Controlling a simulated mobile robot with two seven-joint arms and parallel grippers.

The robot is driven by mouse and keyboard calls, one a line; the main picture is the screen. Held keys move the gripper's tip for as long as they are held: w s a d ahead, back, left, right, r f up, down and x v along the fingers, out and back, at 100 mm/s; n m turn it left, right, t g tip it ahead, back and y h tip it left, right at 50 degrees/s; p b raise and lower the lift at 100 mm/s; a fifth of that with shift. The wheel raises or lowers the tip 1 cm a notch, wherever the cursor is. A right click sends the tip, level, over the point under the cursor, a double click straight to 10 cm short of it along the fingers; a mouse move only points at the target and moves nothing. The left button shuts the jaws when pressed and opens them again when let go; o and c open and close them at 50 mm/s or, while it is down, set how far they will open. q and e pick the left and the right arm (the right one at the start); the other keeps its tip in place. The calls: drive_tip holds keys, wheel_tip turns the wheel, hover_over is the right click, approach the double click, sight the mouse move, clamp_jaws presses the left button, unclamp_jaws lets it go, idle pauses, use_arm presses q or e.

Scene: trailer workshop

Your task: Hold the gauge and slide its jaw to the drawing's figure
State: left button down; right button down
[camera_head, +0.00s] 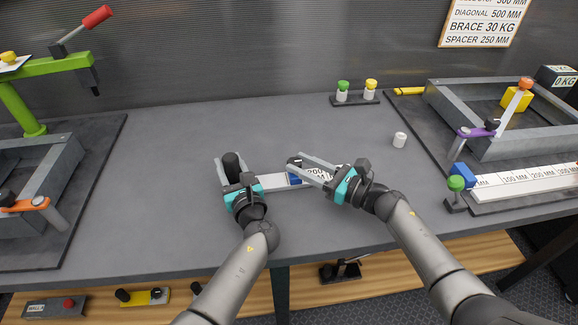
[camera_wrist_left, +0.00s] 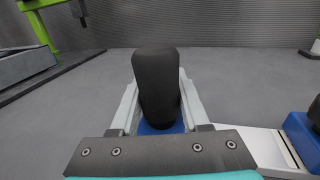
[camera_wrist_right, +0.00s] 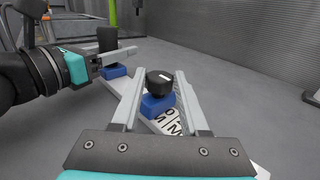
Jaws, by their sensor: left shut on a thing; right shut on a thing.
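The gauge is a white bar (camera_head: 270,182) lying on the grey table, with a blue block at its left end and a blue sliding jaw (camera_wrist_right: 155,105) along it. My left gripper (camera_head: 228,168) is shut on the black upright handle (camera_wrist_left: 157,85) at the gauge's left end. My right gripper (camera_head: 298,163) is shut on the black knob (camera_wrist_right: 160,80) of the sliding jaw. Large lettering on the bar (camera_wrist_right: 172,124) shows partly in the right wrist view; my right gripper hides part of it. The drawing (camera_head: 485,22) on the back wall reads DIAGONAL 500 MM, BRACE 30 KG, SPACER 250 MM; its top line is cut off.
A small white cylinder (camera_head: 400,139) stands right of the gauge. A stand with green and yellow knobs (camera_head: 355,98) is at the back. A metal frame (camera_head: 440,104) and a white ruler with MM marks (camera_head: 530,182) are at the right. A green clamp (camera_head: 40,68) stands at the left.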

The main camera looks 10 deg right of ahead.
use_arm(q)
drive_tip(key=shift+a, duration=0.15)
use_arm(e)
drive_tip(key=d, duration=0.6)
drive_tip(key=shift+w+d, duration=0.2)
drive_tip(key=shift+d, duration=0.2)
drive_tip(key=shift+c, duration=2.1)
unclamp_jaws()
drive_tip(key=shift+a, duration=0.1)
drive_tip(key=v, duration=1.2)
drive_tip(key=shift+s, duration=0.15)
drive_tip(key=shift+a, duration=0.1)
